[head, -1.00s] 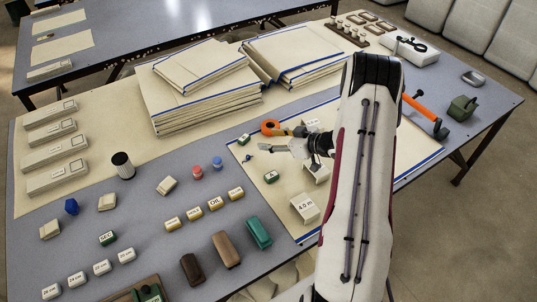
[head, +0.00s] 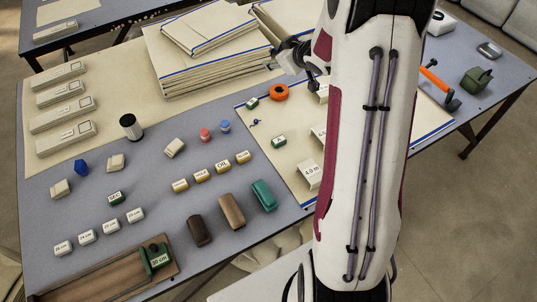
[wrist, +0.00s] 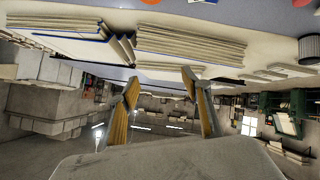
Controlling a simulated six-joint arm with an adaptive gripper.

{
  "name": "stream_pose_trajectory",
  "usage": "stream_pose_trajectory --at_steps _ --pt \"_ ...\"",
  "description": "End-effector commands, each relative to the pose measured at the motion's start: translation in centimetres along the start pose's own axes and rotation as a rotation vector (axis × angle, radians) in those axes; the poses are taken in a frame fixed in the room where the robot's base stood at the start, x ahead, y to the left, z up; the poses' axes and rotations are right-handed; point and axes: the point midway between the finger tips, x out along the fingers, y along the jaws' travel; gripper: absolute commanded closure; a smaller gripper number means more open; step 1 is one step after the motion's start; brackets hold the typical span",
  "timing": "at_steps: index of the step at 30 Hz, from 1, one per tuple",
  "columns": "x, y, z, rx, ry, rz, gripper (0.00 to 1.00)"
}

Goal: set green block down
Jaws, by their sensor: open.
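Several green blocks show in the head view. Two small ones with pale labels lie on the cream sheet, one (head: 252,103) beside an orange ring and one (head: 279,141) nearer. Another small green block (head: 115,198) lies on the grey table at left. A larger green block (head: 157,258) marked with a length sits on the brown tray at front left. I cannot tell which one the task means. My gripper (head: 290,58) is beyond the ring, by the near corner of the fabric stack. In the wrist view my gripper (wrist: 160,80) is open, with nothing between its yellow-padded fingers.
The orange ring (head: 279,92) lies on the cream sheet (head: 262,125). Tall folded fabric stacks (head: 212,75) stand close to my gripper. White weight blocks (head: 309,174) are partly hidden by my arm. Yellow-labelled blocks (head: 222,166) and a teal block (head: 264,195) are nearer.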

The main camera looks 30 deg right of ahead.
Motion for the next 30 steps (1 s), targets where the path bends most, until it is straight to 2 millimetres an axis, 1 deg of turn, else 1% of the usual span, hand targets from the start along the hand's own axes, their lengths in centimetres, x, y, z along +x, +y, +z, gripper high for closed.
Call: stream_pose_trajectory --at_steps 1,6,11,15,23,30 --pt "-1.0 0.0 -1.0 -0.001 -0.008 0.018 0.52" --pt "-4.2 -0.2 -3.0 0.009 -0.047 0.073 0.52" --pt "-7.3 -0.7 -4.5 0.029 -0.084 0.116 0.52" --pt "-10.3 -1.6 -5.4 0.050 -0.116 0.144 0.52" --pt "-15.9 -3.9 -6.2 0.100 -0.174 0.171 0.52" --pt "-21.0 -6.9 -5.8 0.152 -0.228 0.166 0.52"
